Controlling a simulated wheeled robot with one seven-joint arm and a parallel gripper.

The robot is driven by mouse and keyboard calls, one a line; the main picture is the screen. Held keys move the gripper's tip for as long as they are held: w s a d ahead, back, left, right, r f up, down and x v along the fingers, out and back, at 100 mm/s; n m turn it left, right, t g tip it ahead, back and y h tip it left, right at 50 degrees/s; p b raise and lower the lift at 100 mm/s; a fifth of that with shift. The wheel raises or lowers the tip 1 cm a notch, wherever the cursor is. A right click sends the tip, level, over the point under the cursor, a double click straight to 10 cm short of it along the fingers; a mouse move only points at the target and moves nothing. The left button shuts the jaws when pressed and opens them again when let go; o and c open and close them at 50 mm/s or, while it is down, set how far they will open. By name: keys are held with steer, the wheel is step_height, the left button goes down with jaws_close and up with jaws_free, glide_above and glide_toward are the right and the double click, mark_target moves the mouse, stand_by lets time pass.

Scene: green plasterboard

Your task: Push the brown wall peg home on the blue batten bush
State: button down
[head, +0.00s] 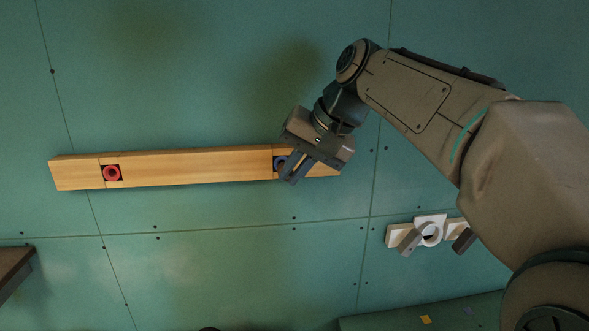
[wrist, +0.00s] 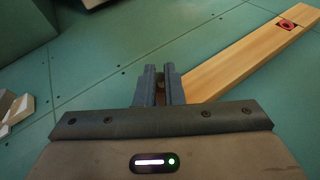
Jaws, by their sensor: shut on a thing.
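A long wooden batten (head: 200,169) is fixed across the green wall. The blue bush (head: 281,162) sits near its right end, partly hidden by my gripper (head: 293,174). My gripper is at the batten, with its fingers over the blue bush. In the wrist view, my gripper (wrist: 161,78) is shut on a small brown thing (wrist: 161,98), which looks like the wall peg; the fingers hide most of it. I cannot tell how deep the peg is in the bush. A red bush (head: 112,173) is near the batten's left end and also shows in the wrist view (wrist: 287,24).
A white bracket (head: 430,231) with a ring and grey blocks is on the wall at lower right. A brown ledge (head: 14,268) juts in at lower left. A green surface with small coloured patches (head: 425,319) lies at the bottom right.

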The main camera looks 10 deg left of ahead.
steer(key=shift+w+a+f+p, duration=0.15)
steer(key=shift+w+p, duration=0.1)
steer(key=shift+w, duration=0.25)
steer(key=shift+w+a+p, duration=0.1)
steer(key=shift+w+p, duration=0.1)
steer(key=shift+w, duration=0.3)
steer(key=shift+w+a+f+p, duration=0.15)
steer(key=shift+w+p, duration=0.1)
steer(key=shift+w, duration=0.25)
steer(key=shift+w, duration=0.25)
steer(key=shift+w+a+p, duration=0.15)
steer(key=shift+w+p, duration=0.15)
steer(key=shift+w, duration=0.05)
steer(key=shift+w+f, duration=0.1)
steer(key=shift+w, duration=0.05)
steer(key=c, duration=1.5)
jaws_free()
steer(key=v, duration=1.3)
steer(key=shift+r, duration=0.4)
